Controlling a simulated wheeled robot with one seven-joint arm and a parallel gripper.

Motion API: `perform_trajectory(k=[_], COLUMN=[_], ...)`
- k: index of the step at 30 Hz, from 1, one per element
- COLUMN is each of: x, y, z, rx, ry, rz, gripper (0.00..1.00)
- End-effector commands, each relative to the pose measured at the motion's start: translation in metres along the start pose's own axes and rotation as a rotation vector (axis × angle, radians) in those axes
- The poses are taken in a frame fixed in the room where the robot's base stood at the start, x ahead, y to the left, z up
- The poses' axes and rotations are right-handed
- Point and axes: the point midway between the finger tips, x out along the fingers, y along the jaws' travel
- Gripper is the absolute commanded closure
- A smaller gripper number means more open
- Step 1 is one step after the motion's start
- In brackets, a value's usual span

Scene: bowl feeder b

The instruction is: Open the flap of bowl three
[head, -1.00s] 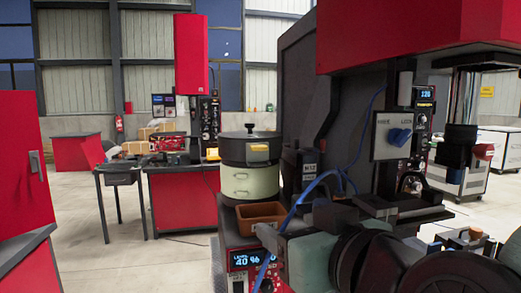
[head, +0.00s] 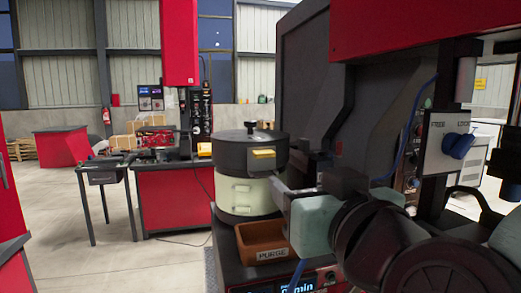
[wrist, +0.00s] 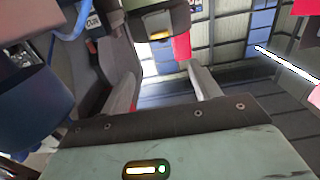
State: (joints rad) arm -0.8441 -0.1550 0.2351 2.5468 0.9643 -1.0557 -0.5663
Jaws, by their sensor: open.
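A yellow flap or handle (head: 264,153) sits on the front of the black tier. No label tells which tier is bowl three. My gripper (head: 281,180) is open and empty, to the right of the stack. In the wrist view the stack appears upside down, with the black tier (wrist: 168,20) and yellow part (wrist: 160,37) beyond and between my spread fingertips (wrist: 160,70). Contact is not visible.
A brown PURGE tray (head: 262,240) sits in front of the stack. A dark machine housing (head: 295,85) rises behind, and a panel with a blue knob (head: 458,145) stands at right. Open floor lies to the left.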

Motion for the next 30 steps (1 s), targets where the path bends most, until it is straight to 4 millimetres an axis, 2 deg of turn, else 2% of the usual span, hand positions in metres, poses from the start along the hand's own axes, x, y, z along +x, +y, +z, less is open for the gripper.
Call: perform_trajectory(k=[8,24,30], x=[0.01,0.059,0.103], y=[0.0,0.0,0.001], z=[-0.004,-0.005,-0.003], rx=[-0.003,-0.003,0.0], ry=[-0.003,-0.005,-0.002], rz=[0.003,0.0,0.003], gripper=[0.38,0.38,0.38])
